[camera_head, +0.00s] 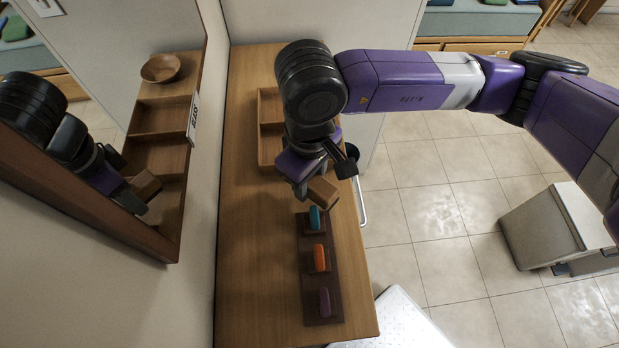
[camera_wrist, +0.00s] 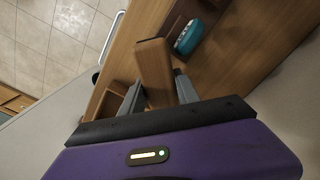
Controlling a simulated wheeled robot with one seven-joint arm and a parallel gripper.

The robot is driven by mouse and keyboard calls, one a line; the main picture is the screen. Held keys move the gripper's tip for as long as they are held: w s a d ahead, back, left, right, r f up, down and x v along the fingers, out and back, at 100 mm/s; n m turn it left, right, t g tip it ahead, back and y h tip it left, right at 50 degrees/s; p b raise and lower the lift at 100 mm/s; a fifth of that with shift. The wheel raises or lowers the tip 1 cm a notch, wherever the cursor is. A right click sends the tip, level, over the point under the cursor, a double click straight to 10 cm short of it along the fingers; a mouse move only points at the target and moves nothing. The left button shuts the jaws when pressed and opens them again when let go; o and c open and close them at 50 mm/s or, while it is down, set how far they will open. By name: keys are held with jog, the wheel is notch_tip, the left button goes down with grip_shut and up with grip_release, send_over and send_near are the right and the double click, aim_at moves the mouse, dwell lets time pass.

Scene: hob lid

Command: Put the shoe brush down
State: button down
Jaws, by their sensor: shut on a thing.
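The shoe brush (camera_head: 323,192) looks like a plain brown block. My gripper (camera_head: 311,183) is shut on it and holds it tilted over the wooden table top (camera_head: 258,230). In the wrist view, the brush (camera_wrist: 154,66) sticks out between the two fingers of my gripper (camera_wrist: 158,92). It looks to be above the table, just behind the dark rack (camera_head: 311,279); the exact gap below it cannot be told. My arm hides part of the table behind.
The dark rack holds a teal item (camera_head: 315,217), an orange item (camera_head: 319,257) and a purple item (camera_head: 325,301). A compartmented wooden tray (camera_head: 267,150) lies behind my gripper. A mirror (camera_head: 100,170) hangs at left. The table's left strip is bare.

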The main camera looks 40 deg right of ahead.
jog(key=shift+f+b, duration=0.5)
jog(key=shift+b, duration=0.45)
jog(key=c, duration=0.9)
grip_release()
jog(key=shift+r, duration=0.15)
jog(key=r+p, duration=0.1)
jog(key=p, duration=0.1)
jog(key=shift+r+p, duration=0.15)
jog(key=shift+p, duration=0.2)
notch_tip(320, 180, up, 12)
jog(key=b, duration=0.2)
